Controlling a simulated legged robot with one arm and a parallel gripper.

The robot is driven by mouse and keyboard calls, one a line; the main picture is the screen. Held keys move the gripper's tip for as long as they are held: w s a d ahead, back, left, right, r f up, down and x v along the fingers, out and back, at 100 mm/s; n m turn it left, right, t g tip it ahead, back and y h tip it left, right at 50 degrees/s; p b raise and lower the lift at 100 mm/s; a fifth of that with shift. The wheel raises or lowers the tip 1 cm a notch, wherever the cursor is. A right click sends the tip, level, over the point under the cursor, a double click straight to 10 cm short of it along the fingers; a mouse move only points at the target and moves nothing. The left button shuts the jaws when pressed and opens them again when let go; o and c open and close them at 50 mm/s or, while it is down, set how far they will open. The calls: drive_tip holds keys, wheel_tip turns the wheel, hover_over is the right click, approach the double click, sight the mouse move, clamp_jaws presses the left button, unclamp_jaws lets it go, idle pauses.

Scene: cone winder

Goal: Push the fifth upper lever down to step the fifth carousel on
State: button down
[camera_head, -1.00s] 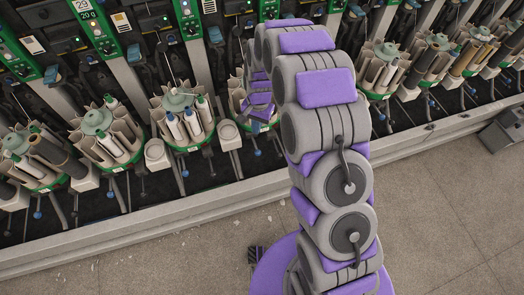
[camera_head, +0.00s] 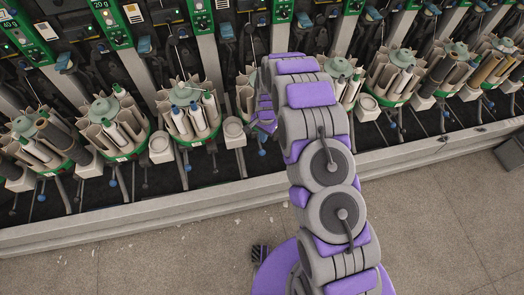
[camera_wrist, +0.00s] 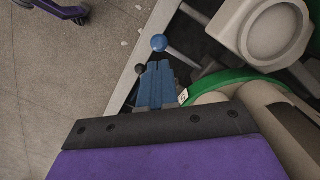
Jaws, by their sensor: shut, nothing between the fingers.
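A row of yarn carousels with green rims runs across the head view. The carousel by my gripper (camera_head: 244,92) is partly hidden by my arm; the one to its left (camera_head: 190,112) is in clear view. My gripper (camera_head: 263,126) is low in front of the row. In the wrist view its blue, stepped fingertips (camera_wrist: 155,86) are shut and empty. A lever with a blue ball knob (camera_wrist: 159,43) and another with a black knob (camera_wrist: 140,70) lie just beyond and beside the tips. I cannot tell whether they touch, or which is the fifth upper lever.
A white round cup holder (camera_wrist: 276,35) stands beside the green rim (camera_wrist: 230,85) in the wrist view. A pale sill (camera_head: 150,208) runs along the machine's front. The concrete floor (camera_head: 150,260) in front is largely clear. A dark box (camera_head: 512,155) lies at right.

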sight(262, 150)
drive_tip(key=shift+d, duration=0.1)
drive_tip(key=f+b, duration=0.1)
drive_tip(key=f, duration=0.1)
drive_tip(key=f+b, duration=0.1)
drive_tip(key=f, duration=0.1)
drive_tip(key=f+b, duration=0.1)
drive_tip(key=f, duration=0.2)
drive_tip(key=shift+s+a, duration=0.25)
drive_tip(key=shift+s, duration=0.05)
